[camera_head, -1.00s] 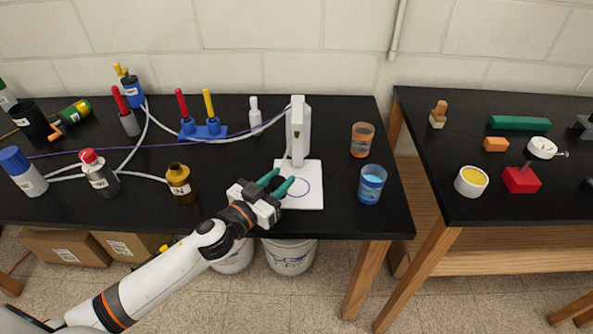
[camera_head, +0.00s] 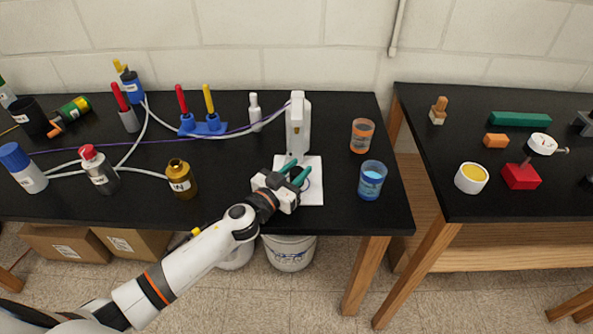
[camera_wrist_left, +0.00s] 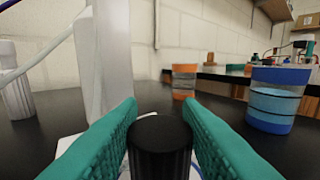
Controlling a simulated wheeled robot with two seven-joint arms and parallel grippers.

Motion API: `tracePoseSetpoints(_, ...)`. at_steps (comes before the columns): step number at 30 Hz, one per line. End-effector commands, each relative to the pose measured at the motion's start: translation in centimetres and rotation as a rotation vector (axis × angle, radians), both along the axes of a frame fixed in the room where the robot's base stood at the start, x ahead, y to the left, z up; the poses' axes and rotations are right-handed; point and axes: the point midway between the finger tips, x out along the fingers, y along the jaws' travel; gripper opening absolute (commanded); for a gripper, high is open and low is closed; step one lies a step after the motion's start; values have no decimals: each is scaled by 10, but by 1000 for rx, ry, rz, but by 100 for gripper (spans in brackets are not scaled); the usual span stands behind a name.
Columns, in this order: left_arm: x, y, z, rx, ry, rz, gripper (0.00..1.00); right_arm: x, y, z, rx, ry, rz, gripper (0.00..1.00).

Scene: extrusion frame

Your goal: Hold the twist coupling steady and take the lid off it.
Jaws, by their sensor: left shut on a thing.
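My left gripper (camera_head: 298,172) reaches over the white base plate of a stand, its green fingers pointing away. In the left wrist view, its fingers (camera_wrist_left: 160,112) are shut on a black, ribbed, round piece (camera_wrist_left: 160,150), upright with a flat top. It looks like the twist coupling or its lid; I cannot tell which part. The fingers press on its two sides. In the head view the gripper mostly hides this piece, and its lower end is out of sight in the wrist view. My right gripper is not in view.
The white stand's column (camera_head: 297,125) rises just behind the gripper. An orange cup (camera_head: 362,135) and a blue cup (camera_head: 371,181) stand to the right. A brown bottle (camera_head: 181,180) stands to the left. Tubes and a purple cable run across the back. A gap separates the two tables.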

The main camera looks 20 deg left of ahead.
Motion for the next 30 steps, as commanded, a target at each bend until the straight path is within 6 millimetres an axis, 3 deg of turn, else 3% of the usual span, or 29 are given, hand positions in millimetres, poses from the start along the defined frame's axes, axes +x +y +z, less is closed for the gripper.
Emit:
tracePoseSetpoints(2, 0, 0, -4, -1, 0, 0, 8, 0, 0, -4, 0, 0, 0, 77)
tracePoseSetpoints(3, 0, 0, -2, -1, 0, 0, 37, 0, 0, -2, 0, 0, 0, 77)
tracePoseSetpoints(6, 0, 0, -2, 0, 0, 0, 53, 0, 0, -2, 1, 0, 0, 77)
tracePoseSetpoints(17, 0, 0, 3, 1, -1, 0, 54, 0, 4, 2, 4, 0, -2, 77)
tracePoseSetpoints(23, -28, 10, -2, 1, 2, 0, 54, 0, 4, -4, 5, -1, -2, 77)
tracePoseSetpoints(30, -74, 26, -3, -1, 3, 0, 54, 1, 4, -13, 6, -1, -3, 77)
